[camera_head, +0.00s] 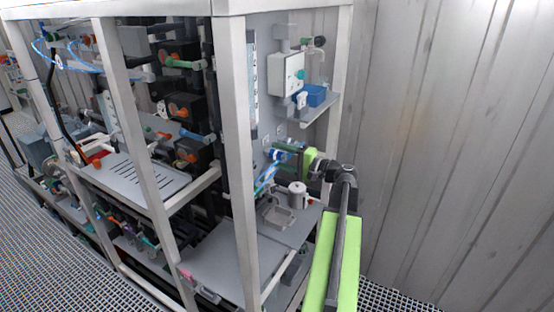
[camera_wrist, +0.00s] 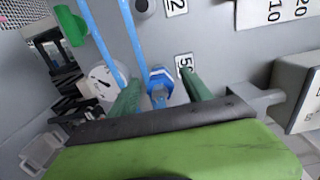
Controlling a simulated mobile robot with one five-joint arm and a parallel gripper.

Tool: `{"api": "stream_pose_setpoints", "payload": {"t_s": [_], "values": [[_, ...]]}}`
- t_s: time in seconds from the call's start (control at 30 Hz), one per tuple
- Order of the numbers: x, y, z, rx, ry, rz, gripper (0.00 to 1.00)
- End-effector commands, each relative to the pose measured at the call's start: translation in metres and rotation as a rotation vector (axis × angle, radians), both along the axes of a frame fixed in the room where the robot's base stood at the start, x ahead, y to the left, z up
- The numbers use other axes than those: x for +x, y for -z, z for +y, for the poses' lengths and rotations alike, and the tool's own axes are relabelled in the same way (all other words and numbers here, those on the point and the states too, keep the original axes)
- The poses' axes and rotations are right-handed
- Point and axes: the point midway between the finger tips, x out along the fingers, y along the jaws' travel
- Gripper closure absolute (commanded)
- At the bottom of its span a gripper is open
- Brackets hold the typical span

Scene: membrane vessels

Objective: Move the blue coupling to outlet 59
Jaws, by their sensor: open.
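The blue coupling (camera_wrist: 158,82) sits at the grey panel, with a light blue hose piece below it. It also shows as a small blue piece in the head view (camera_head: 277,155). My gripper (camera_wrist: 161,78) is open, its two green fingers on either side of the coupling with gaps visible. A label starting with 5 (camera_wrist: 184,66) is on the panel right of the coupling; its second digit is hidden behind the right finger. Another label ending in 2 (camera_wrist: 175,5) is at the top, beside a dark round port (camera_wrist: 145,8).
Blue hoses (camera_wrist: 98,35) run down left of the coupling. A green fitting (camera_wrist: 70,24) sticks out at upper left. A grey box (camera_wrist: 297,90) stands on the right. In the head view, a white-grey frame post (camera_head: 238,150) stands left of my gripper, and a cup (camera_head: 297,195) stands below.

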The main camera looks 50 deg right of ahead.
Motion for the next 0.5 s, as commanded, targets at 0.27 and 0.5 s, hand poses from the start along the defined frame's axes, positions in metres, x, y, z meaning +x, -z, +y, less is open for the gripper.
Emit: {"api": "stream_pose_setpoints", "payload": {"t_s": [0.27, 0.5], "values": [[-0.022, 0.0, -0.005, 0.0, 0.003, 0.0, 0.43], [-0.079, 0.0, -0.019, 0.0, 0.004, 0.0, 0.43]]}}
